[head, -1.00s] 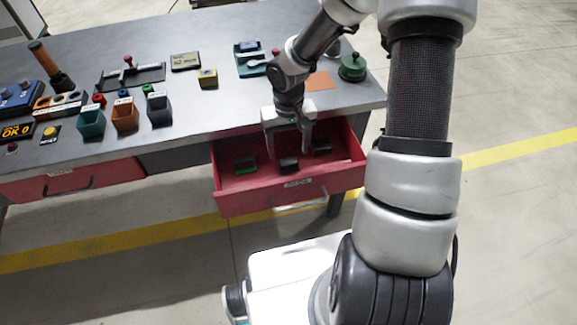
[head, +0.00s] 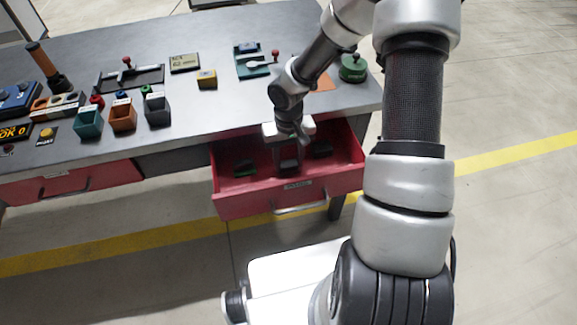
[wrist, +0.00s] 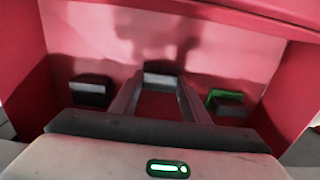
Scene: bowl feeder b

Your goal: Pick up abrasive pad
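Three small dark blocks lie in the open red drawer; I cannot tell by label which is the abrasive pad. One with green on it is at left in the head view (head: 245,168) and at right in the wrist view (wrist: 228,104). A plain dark block is at the other side (head: 321,150), also in the wrist view (wrist: 91,90). The middle dark block (wrist: 163,78) shows between my gripper's (wrist: 160,84) fingertips. My gripper is open and low in the drawer, with a finger on either side of that block; contact is not clear.
The red drawer (head: 290,198) has walls close around my gripper. The grey table (head: 205,112) above it carries coloured bins (head: 122,116), a teal tray (head: 252,70) and a green round item (head: 353,68). A second red drawer (head: 110,178) at left is shut.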

